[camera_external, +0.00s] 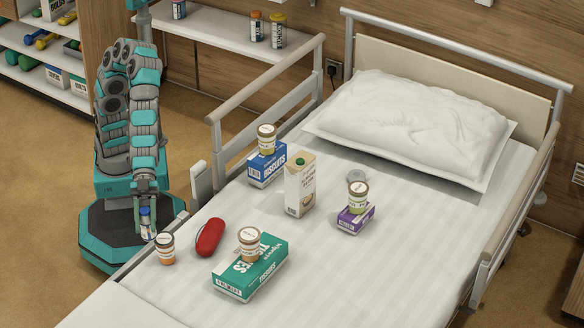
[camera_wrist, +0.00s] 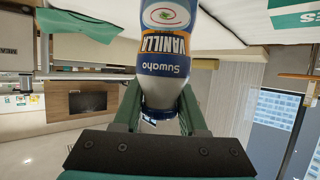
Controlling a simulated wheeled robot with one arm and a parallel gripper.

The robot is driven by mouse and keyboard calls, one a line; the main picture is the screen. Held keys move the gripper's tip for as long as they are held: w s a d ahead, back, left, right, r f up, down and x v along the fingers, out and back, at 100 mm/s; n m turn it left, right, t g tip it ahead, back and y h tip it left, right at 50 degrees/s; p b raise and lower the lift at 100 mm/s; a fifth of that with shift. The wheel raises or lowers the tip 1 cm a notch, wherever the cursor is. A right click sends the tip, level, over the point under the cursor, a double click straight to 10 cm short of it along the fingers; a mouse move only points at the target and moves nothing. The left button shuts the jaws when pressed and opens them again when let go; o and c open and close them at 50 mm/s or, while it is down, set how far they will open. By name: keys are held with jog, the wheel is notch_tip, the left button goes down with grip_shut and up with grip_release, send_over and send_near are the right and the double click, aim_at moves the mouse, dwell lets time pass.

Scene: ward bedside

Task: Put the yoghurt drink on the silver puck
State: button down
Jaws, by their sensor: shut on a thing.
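My gripper (camera_external: 146,207) is low at the left side of the bed, shut on the yoghurt drink (camera_external: 147,226). The drink is a small bottle with a blue label, seen partly between my fingers. In the wrist view the drink (camera_wrist: 165,55) appears upside down, with a blue and orange vanilla label, between the green fingers of my gripper (camera_wrist: 160,105). The silver puck (camera_external: 356,176) is a small grey disc lying on the bed sheet below the pillow, well to the right of my gripper. Nothing stands on it.
An orange-labelled jar (camera_external: 165,249) and a red case (camera_external: 210,237) are near my gripper. A green box (camera_external: 240,285) with a jar, a carton (camera_external: 300,186), a blue biscuit box (camera_external: 264,170) and a purple box (camera_external: 352,222) surround the middle. A bed rail (camera_external: 265,86) is behind.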

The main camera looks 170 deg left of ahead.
jog(key=d+r+m+h+p, duration=0.1)
jog(key=d+m+h, duration=0.1)
jog(key=d, duration=0.5)
jog(key=s+a+r+n+y, duration=0.1)
jog(key=a+n+y, duration=0.3)
jog(key=a, duration=1.8)
jog(key=s+a+r+n+y, duration=0.15)
jog(key=a+n+y, duration=0.3)
jog(key=a, duration=1.75)
jog(key=s+a+f+n+g+y, duration=0.2)
jog(key=s+a+n+g+y, duration=0.1)
jog(key=s+a, duration=1.2)
jog(key=s+a+f+n+g+y, duration=0.25)
jog(key=s+a, duration=0.95)
jog(key=a, duration=0.8)
notch_tip(320, 180, down, 9)
jog(key=shift+r+n+g+y, duration=0.2)
jog(key=shift+n+g+y, duration=0.1)
jog(key=shift+g, duration=0.05)
